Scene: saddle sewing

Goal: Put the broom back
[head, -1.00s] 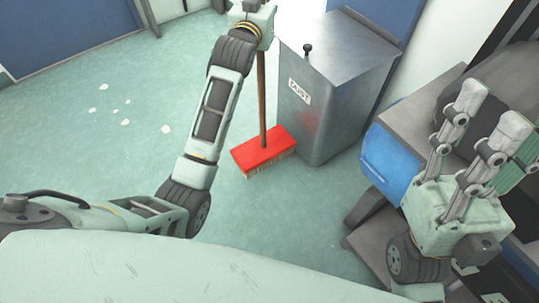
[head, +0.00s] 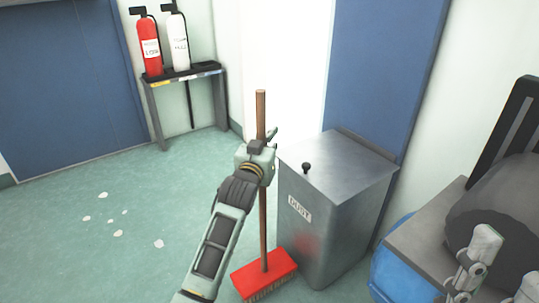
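The broom has a brown wooden handle (head: 261,112) and a red head (head: 264,274). It stands upright with its bristles at the floor, just left of the grey metal dust bin (head: 325,225). My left gripper (head: 268,150) is around the upper part of the handle and appears shut on it; its fingers are partly hidden behind the handle and the gripper body.
A red extinguisher (head: 149,45) and a white one (head: 176,42) stand on a small grey shelf (head: 185,75) at the wall. White scraps (head: 117,233) lie on the open floor at left. A blue container (head: 392,262) and a grey cabinet (head: 425,245) are at right.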

